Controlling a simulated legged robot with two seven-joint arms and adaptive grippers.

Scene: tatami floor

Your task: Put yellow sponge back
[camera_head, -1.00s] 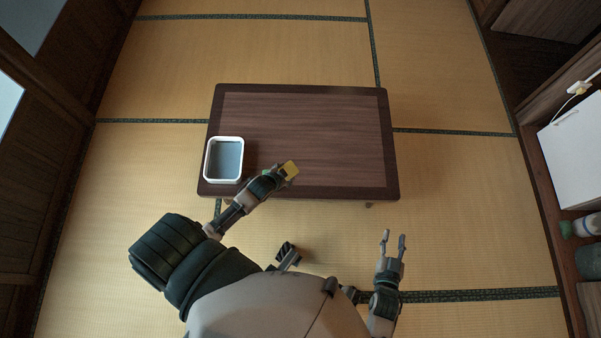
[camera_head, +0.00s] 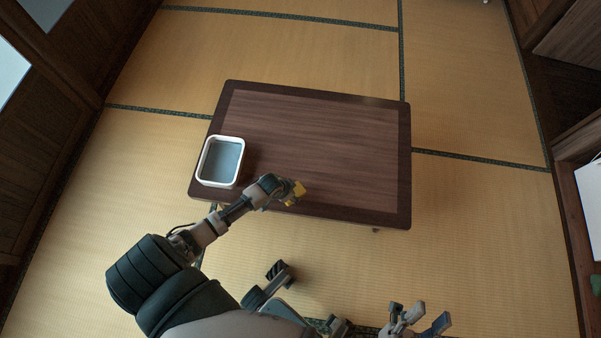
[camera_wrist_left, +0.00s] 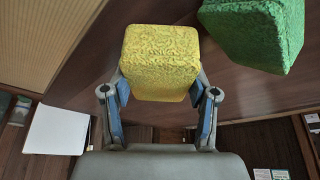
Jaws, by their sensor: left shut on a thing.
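The yellow sponge (camera_head: 299,188) is between the fingers of my left gripper (camera_head: 293,192), at the near edge of the low wooden table. In the left wrist view the yellow sponge (camera_wrist_left: 160,62) fills the space between the two blue-padded fingers (camera_wrist_left: 160,100), which are shut on it. A green sponge (camera_wrist_left: 257,32) shows beside it in the left wrist view, apart from the fingers. I cannot make out the green sponge in the head view. My right gripper (camera_head: 427,318) is open and empty at the bottom of the head view, away from the table.
A white-rimmed tray (camera_head: 216,184) stands at the left end of the wooden table (camera_head: 320,140), left of my left gripper. The rest of the tabletop looks clear. Tatami floor surrounds the table. A cabinet with a white panel (camera_head: 590,205) is at the right edge.

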